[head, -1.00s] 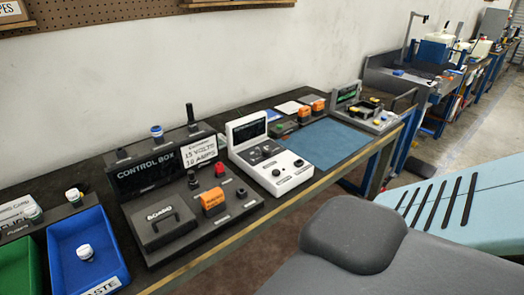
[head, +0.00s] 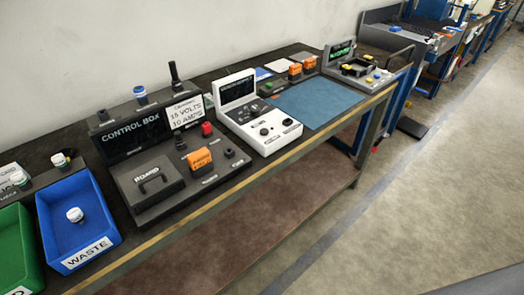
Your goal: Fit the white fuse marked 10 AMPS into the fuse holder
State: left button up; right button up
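Several small white cylinders that look like fuses are in the head view, their markings too small to read. One white piece (head: 75,215) is in the blue bin marked WASTE (head: 108,240). Two more, a left one (head: 18,178) and a right one (head: 60,160), are on a dark stand at the left edge. A blue-topped white piece (head: 140,95) stands upright on the back of the control box (head: 140,205). A card (head: 185,112) on that box reads 15 VOLTS 10 AMPS. I cannot tell which part is the fuse holder. Neither gripper is in view.
The control box carries a lidded board cover (head: 150,180), an orange block (head: 200,160) and a red button (head: 207,129). A white console (head: 262,140) stands to its right, then a blue mat (head: 320,102). A green bin (head: 15,245) is at the left. Floor in front is clear.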

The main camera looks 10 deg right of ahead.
aim_at(19, 178)
jog(key=u, duration=1.4)
